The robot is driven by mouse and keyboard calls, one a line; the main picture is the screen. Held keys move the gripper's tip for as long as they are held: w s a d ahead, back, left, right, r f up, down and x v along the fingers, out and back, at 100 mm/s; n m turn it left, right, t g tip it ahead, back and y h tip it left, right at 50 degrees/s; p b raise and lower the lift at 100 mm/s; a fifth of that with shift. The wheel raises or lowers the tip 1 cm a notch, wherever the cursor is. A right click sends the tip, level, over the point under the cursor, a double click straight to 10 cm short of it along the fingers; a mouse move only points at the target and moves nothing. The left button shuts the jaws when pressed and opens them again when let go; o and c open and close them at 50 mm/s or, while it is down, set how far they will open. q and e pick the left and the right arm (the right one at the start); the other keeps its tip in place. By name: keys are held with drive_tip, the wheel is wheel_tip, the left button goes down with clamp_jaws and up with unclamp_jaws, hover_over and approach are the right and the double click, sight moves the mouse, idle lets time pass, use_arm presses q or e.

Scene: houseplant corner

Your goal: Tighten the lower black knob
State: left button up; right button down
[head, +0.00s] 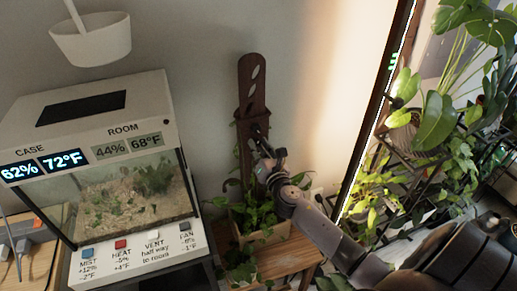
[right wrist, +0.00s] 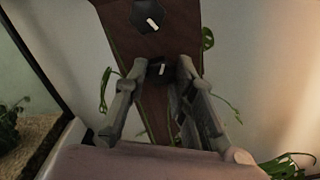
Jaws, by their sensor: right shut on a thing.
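In the right wrist view, the lower black knob (right wrist: 160,70) sits on a dark brown wooden board, with a short white mark on its face. My right gripper (right wrist: 162,72) has one finger on each side of this knob and is shut on it. The upper black knob (right wrist: 147,16) is above it with a tilted white mark, apart from the fingers. In the head view the wooden board (head: 251,82) stands upright against the wall, and my right gripper (head: 259,141) reaches it from the lower right, hiding most of the knob area. My left gripper is not in view.
A planter with green leaves (head: 259,216) stands on a wooden bench (head: 288,257) below the board. A white terrarium case (head: 90,115) with displays is at left. A white hanging pot (head: 92,42) is above it. Tall plants (head: 437,120) and a lit frame are at right.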

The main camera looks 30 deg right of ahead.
drive_tip(key=m+b, duration=0.1)
drive_tip(key=m, duration=0.5)
drive_tip(key=shift+m, duration=0.3)
drive_tip(key=m, duration=0.2)
drive_tip(key=shift+m, duration=0.4)
drive_tip(key=m, duration=0.3)
drive_tip(key=shift+m, duration=0.3)
drive_tip(key=m+p, duration=0.1)
drive_tip(key=m, duration=0.4)
drive_tip(key=m+p, duration=0.1)
drive_tip(key=m, duration=0.3)
drive_tip(key=shift+m, duration=0.3)
drive_tip(key=shift+f+m+p, duration=0.1)
drive_tip(key=shift+m+p, duration=0.2)
drive_tip(key=shift+m, duration=0.9)
drive_tip(key=c, duration=1.3)
unclamp_jaws()
